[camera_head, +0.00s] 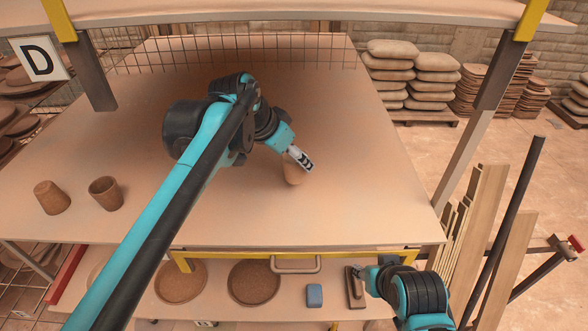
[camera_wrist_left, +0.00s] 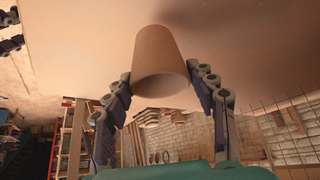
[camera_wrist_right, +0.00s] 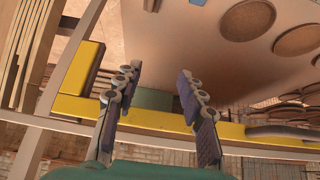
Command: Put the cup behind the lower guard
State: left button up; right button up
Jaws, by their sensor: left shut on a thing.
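A brown tapered cup (camera_head: 292,174) is between the fingers of my left gripper (camera_head: 299,160), over the right part of the upper table (camera_head: 340,130). In the left wrist view the cup (camera_wrist_left: 160,60) has its wide mouth toward the camera, with a finger against each side. I cannot tell whether it touches the table. Two other brown cups stand at the table's left: one mouth down (camera_head: 52,198), one mouth up (camera_head: 105,193). A wire mesh guard (camera_head: 235,53) stands along the table's far edge. My right gripper (camera_wrist_right: 157,85) is open and empty, near the yellow rail (camera_wrist_right: 160,118).
Below the table's front edge, a lower shelf holds round brown discs (camera_head: 254,282), a blue block (camera_head: 314,295) and a narrow tool (camera_head: 354,287). Upright posts (camera_head: 490,85) flank the table. Its middle is clear.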

aim_at(294, 170)
pick_arm(q)
jog(key=shift+f, duration=0.3)
notch_tip(294, 170, down, 2)
jog(key=shift+f, duration=0.75)
jog(key=shift+s, duration=0.1)
jog(key=o, duration=1.2)
jog(key=shift+f, duration=0.15)
